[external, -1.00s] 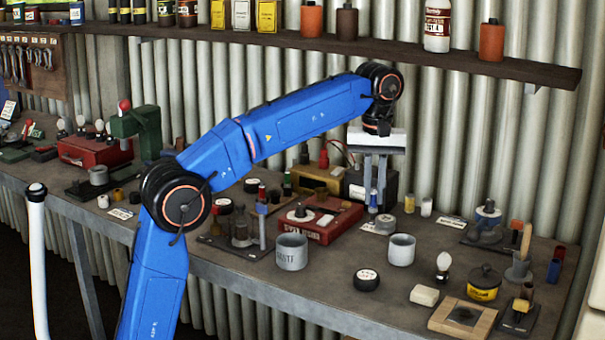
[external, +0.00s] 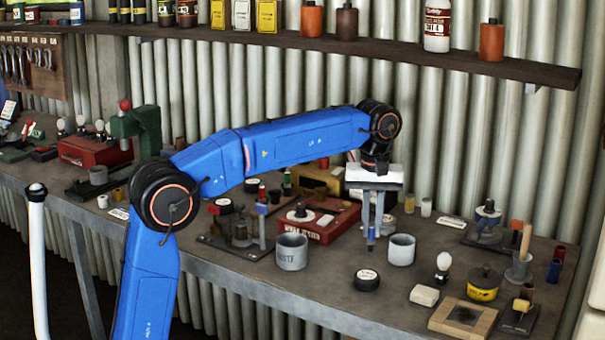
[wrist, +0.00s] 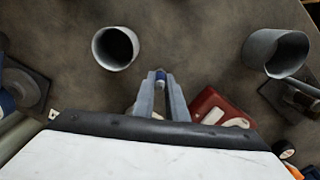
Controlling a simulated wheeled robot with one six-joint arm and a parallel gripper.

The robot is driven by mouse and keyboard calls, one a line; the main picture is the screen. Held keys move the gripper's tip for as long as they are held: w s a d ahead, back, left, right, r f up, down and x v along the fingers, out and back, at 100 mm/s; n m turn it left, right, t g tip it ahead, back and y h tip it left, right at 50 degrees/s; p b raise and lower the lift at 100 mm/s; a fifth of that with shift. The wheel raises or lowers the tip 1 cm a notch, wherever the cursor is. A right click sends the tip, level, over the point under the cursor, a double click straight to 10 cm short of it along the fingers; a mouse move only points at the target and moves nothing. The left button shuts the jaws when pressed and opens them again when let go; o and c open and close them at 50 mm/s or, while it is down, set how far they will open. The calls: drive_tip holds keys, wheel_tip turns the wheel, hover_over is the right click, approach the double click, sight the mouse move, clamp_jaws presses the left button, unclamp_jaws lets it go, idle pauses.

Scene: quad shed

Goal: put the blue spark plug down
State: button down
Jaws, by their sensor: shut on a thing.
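My gripper (external: 371,236) hangs pointing down over the bench, between two mugs. Its fingers are shut on the blue spark plug (wrist: 160,76), which shows as a small blue and pale tip between the fingertips in the wrist view. In the external view only a little of the plug shows at the fingertips. It is low over the bench; I cannot tell whether it touches the top. Most of the plug is hidden by the fingers.
A pale mug (external: 401,252) stands close to the right of my gripper. A grey lettered mug (external: 291,254) stands to the left, with a red box (external: 318,226) behind it. Bare bench (wrist: 200,45) lies between the mugs.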

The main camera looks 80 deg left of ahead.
drive_tip(key=shift+f, duration=0.1)
drive_tip(key=c, duration=1.8)
unclamp_jaws()
drive_tip(key=shift+o, duration=0.2)
wheel_tip(320, 180, up, 12)
